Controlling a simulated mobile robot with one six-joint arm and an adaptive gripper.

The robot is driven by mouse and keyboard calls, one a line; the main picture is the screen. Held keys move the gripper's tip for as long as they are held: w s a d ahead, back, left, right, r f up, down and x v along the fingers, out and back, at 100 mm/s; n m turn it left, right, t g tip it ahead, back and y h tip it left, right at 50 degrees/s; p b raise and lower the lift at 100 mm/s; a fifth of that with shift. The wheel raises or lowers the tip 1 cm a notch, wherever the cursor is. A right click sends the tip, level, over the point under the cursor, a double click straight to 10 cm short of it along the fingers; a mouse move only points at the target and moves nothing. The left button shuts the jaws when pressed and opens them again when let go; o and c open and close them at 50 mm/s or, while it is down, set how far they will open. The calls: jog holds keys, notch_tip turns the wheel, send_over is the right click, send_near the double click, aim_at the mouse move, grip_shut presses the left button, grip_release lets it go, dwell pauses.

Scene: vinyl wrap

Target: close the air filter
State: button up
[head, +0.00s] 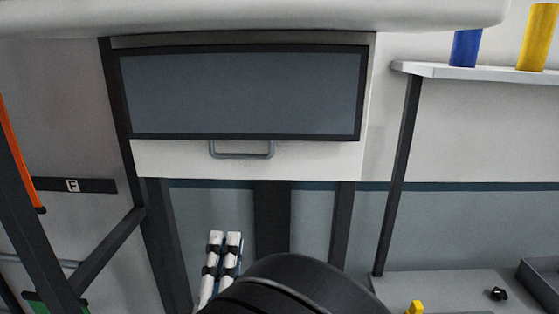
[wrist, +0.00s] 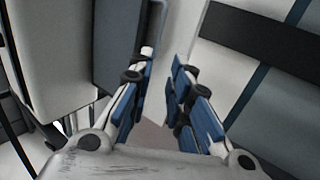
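The air filter unit (head: 240,95) is on the wall in the upper middle of the head view. It has a grey panel in a dark frame, and a white strip below it carries a grey handle (head: 241,155). I cannot tell how far its cover stands open. My gripper (head: 225,237) is below the handle, its white fingers pointing up and apart from the handle in the picture. In the wrist view, my gripper (wrist: 163,58) has a clear gap between its blue-padded fingers and holds nothing visible. A grey panel (wrist: 117,45) stands left of the fingers there.
A white shelf (head: 470,72) at the upper right holds a blue cylinder (head: 466,48) and a yellow cylinder (head: 537,38). A grey bench (head: 440,287) with a tray (head: 540,282) is at the lower right. Dark posts (head: 398,175) flank the unit.

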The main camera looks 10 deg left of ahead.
aim_at(239, 158)
jog(key=shift+h, duration=0.3)
jog(key=x, duration=1.7)
jog(key=shift+a+r+p, duration=0.1)
jog(key=shift+r+p, duration=0.1)
jog(key=shift+p, duration=0.15)
jog(key=shift+c, duration=0.3)
grip_shut()
